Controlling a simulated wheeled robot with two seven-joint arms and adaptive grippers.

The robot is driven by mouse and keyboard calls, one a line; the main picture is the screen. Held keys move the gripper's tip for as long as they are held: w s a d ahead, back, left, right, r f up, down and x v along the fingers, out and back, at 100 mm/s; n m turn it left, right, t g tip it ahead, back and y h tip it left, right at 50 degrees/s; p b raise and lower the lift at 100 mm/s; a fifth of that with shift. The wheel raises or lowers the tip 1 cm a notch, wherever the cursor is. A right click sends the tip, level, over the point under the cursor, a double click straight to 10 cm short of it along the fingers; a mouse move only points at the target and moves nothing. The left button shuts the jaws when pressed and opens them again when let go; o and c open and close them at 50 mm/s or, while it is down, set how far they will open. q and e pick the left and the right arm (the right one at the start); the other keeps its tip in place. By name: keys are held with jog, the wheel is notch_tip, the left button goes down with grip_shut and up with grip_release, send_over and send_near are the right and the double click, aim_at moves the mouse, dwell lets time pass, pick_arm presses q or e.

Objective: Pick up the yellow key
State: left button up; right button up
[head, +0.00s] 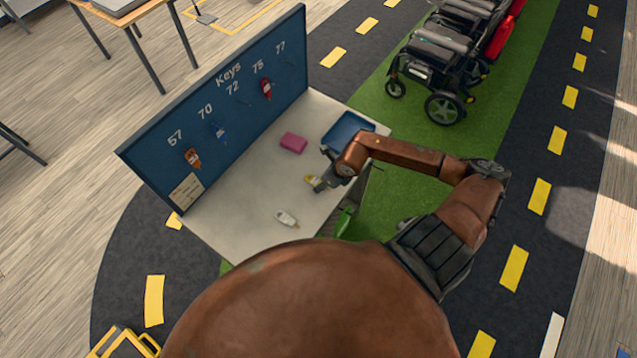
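The yellow key (311,179) lies on the pale table (240,205), near its right side, partly covered by my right gripper. My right gripper (318,185) is low over the table, with its fingertips at the yellow key. I cannot tell whether the fingers touch the key or are closed around it. My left gripper is not in view.
A white key (286,219), a pink block (293,143) and a blue tray (347,131) are on the table. The blue key board (222,105) stands behind, with red, blue and orange keys hanging.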

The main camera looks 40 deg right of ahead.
jog(key=c, duration=0.8)
jog(key=shift+o, duration=0.2)
jog(key=shift+r, duration=0.1)
jog(key=shift+r+b, duration=0.4)
jog(key=shift+r, duration=0.25)
jog(key=s+r, duration=1.1)
jog(key=s, duration=0.3)
jog(key=shift+r+b, duration=0.25)
jog(key=shift+b, duration=0.1)
